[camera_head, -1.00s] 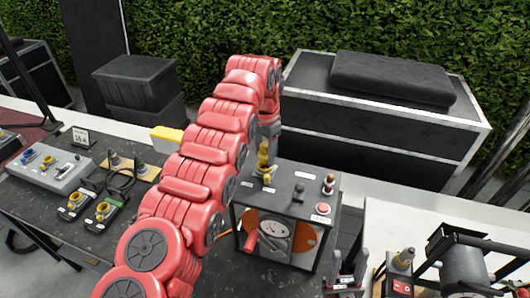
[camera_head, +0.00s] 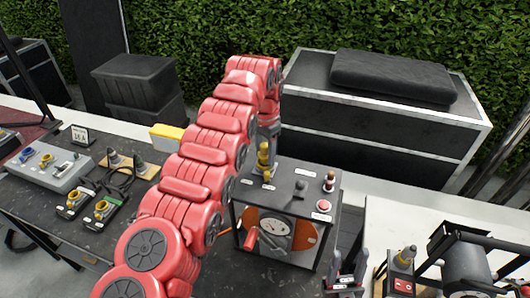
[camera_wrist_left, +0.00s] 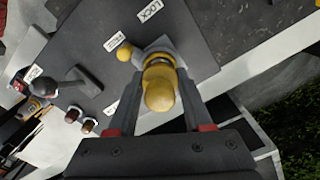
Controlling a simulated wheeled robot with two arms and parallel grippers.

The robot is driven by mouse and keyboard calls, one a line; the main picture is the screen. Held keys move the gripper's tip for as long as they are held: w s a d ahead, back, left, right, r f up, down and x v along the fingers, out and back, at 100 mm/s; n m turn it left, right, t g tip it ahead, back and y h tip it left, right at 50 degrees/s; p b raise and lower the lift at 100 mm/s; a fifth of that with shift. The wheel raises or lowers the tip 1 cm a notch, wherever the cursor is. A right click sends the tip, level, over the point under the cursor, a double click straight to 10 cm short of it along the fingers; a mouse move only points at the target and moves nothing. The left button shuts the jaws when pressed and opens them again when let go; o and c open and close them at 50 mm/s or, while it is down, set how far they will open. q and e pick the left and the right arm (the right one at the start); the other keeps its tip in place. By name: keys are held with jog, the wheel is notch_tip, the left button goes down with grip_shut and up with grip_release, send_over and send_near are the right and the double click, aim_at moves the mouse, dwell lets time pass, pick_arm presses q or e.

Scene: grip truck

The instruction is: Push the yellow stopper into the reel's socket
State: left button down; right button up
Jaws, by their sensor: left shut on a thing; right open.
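The yellow stopper (camera_head: 264,158) stands upright at the left back of the top of the grey reel box (camera_head: 310,192), which has a dial, orange discs and a red crank on its front. My left gripper (camera_wrist_left: 160,68) is shut on the stopper from above, with grey fingers on both sides of it. The stopper's lower end and the socket are hidden, so I cannot tell how deep it sits. A small yellow knob (camera_wrist_left: 124,52) is beside the fingers, near labels reading LOCK and FREE. My right gripper (camera_head: 346,270) is open and empty, low in front of the box's right side.
The box top also carries a black lever (camera_head: 299,189), a red button (camera_head: 323,206) and small plugs. A grey panel (camera_head: 48,168) and connector boxes are on the dark table at left. A drum on a black frame (camera_head: 468,262) stands at right.

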pick_arm(q)
jog(key=shift+f+b, duration=0.35)
jog(key=shift+f, duration=0.1)
jog(key=shift+c, duration=1.4)
grip_release()
jog(key=shift+s, duration=0.1)
jog(key=shift+o, duration=0.2)
jog(key=shift+a+f, duration=0.1)
jog(key=shift+f, duration=0.05)
